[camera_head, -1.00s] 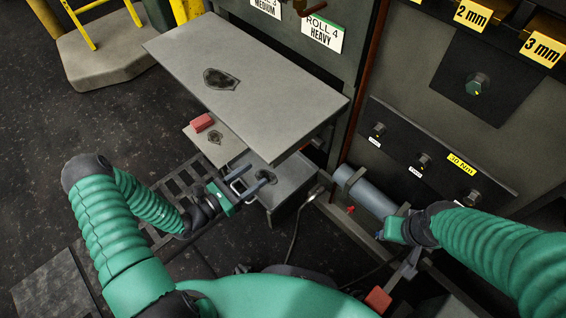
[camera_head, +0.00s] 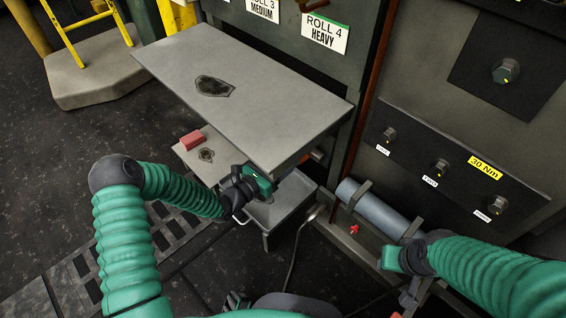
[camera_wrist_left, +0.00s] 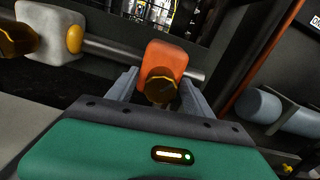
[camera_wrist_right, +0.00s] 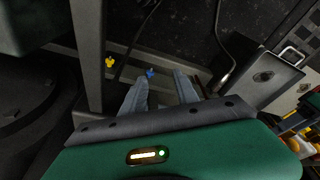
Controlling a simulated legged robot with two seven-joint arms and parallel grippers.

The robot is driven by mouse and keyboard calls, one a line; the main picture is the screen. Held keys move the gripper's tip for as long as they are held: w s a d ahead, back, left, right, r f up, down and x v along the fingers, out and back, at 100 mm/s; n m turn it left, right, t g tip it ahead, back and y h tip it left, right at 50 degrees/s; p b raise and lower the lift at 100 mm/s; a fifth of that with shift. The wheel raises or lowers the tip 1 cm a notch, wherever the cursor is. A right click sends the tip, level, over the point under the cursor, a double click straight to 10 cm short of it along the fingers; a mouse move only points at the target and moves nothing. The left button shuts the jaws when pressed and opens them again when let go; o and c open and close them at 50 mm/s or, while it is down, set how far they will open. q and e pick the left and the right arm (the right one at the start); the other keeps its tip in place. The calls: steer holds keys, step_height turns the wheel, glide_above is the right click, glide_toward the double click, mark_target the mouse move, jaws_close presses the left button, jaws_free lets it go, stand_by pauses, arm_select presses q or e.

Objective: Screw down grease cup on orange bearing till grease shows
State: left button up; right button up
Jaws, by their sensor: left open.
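In the left wrist view the orange bearing (camera_wrist_left: 166,59) sits on a grey shaft. A brass-coloured grease cup (camera_wrist_left: 160,91) shows on its near side. My left gripper (camera_wrist_left: 158,83) is open, with one finger on each side of the cup; I cannot tell whether they touch it. In the head view my left gripper (camera_head: 272,185) is at the edge of the grey upper plate, and its fingertips are hidden. My right gripper (camera_head: 388,259) is low on the right. In the right wrist view it (camera_wrist_right: 160,88) is open, with nothing visibly held.
The grey upper plate (camera_head: 250,98) overhangs a lower tray (camera_head: 270,212) and a shelf with a red block (camera_head: 192,140). A pale bearing with amber cups (camera_wrist_left: 50,32) stands left of the orange one. A grey-blue cylinder (camera_head: 372,207) lies near my right gripper. A cable hangs down to the floor.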

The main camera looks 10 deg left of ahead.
arm_select(q)
steer(key=shift+d+r, duration=0.1)
jaws_close()
steer(key=shift+r+m+p, duration=0.1)
steer(key=shift+m+p, duration=0.5)
steer(key=shift+p, duration=0.4)
steer(key=m+p, duration=0.3)
steer(key=p, duration=0.1)
steer(key=shift+m, duration=0.3)
steer(key=shift+f+m+p, duration=0.2)
steer(key=shift+m+p, duration=1.3)
steer(key=shift+m, duration=0.1)
steer(key=shift+s, duration=0.1)
jaws_free()
